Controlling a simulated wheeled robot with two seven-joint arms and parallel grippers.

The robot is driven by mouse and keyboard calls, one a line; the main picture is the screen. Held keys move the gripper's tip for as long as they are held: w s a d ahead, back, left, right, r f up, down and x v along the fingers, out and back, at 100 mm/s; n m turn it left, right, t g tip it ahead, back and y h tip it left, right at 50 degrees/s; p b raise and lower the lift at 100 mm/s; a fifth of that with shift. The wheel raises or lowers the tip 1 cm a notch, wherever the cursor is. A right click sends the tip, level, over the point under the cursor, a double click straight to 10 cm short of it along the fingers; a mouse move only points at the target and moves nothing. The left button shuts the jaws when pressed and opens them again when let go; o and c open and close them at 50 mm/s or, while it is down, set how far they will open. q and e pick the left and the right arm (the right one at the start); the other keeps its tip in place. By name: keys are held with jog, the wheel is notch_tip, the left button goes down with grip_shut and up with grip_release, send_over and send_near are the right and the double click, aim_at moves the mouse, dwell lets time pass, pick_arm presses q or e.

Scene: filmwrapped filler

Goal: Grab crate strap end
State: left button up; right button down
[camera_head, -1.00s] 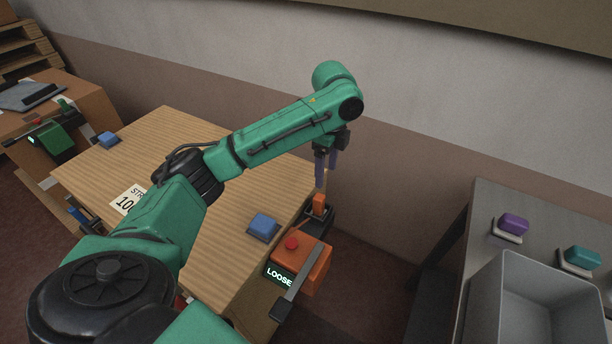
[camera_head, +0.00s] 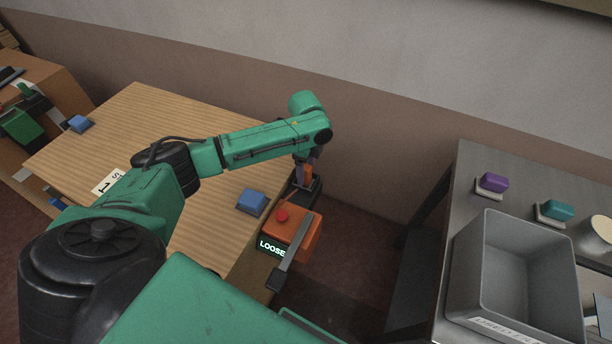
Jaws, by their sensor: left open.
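My left gripper (camera_head: 312,168) is open, pointing down beyond the far right edge of the wooden tabletop. An orange tab (camera_head: 307,175), which looks like the strap end, stands upright in a black holder. The fingers are right at the tab and overlap it in the picture; I cannot tell whether the tab is between them. An orange tensioner (camera_head: 297,232) with a red button, a grey lever and a "LOOSE" display sits in front of the holder. My right gripper is not in view.
The wooden crate top (camera_head: 215,215) carries a blue block (camera_head: 252,201) near the tensioner. A grey table (camera_head: 465,185) at right holds a grey bin (camera_head: 467,265), a purple block (camera_head: 493,182) and a teal block (camera_head: 557,210). A wall stands behind.

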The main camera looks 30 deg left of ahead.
pick_arm(q)
grip_shut()
jog(key=shift+w+r, duration=0.1)
jog(key=shift+r, duration=0.05)
